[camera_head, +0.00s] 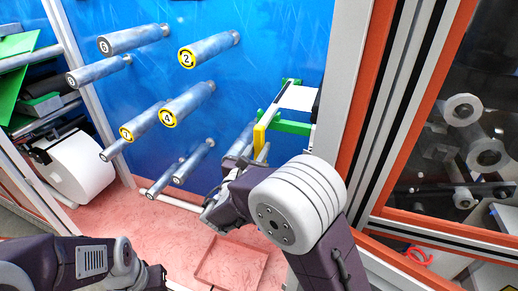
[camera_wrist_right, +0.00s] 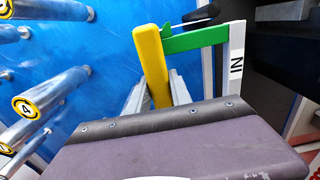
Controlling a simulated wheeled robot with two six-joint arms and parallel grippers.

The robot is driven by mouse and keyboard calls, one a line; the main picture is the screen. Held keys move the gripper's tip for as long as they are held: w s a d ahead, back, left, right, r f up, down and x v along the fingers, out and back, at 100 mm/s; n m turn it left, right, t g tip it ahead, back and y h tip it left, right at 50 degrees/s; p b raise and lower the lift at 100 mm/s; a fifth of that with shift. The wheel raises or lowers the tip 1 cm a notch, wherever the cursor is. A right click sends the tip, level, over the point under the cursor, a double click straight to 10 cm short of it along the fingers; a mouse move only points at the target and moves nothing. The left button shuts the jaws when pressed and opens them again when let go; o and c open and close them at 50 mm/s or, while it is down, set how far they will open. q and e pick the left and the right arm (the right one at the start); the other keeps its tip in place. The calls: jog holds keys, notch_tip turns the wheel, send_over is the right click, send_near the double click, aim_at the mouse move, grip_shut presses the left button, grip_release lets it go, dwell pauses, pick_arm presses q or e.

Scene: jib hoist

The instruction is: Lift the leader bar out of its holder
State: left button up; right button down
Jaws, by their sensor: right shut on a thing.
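The yellow leader bar (camera_head: 260,134) stands close to the blue wall, and it shows as a yellow upright in the right wrist view (camera_wrist_right: 151,62). My right gripper (camera_head: 253,148) is shut on the leader bar, with one grey finger on each side in the right wrist view (camera_wrist_right: 156,95). A green bracket (camera_head: 290,127), which looks like its holder, meets the bar on its right; it also shows in the right wrist view (camera_wrist_right: 195,39). Whether the bar still sits in the bracket cannot be told. Part of my left arm shows at the lower left; its gripper is not visible.
Several numbered rollers (camera_head: 185,105) stick out of the blue wall to the left. An orange and grey frame post (camera_head: 350,90) stands close on the right. A shallow red tray (camera_head: 230,262) lies below.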

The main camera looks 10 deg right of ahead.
aim_at(259, 126)
notch_tip(259, 126, up, 8)
jog(key=p, duration=0.5)
jog(key=shift+f+p, duration=0.1)
jog(key=shift+p, duration=0.25)
jog(key=shift+f, duration=0.1)
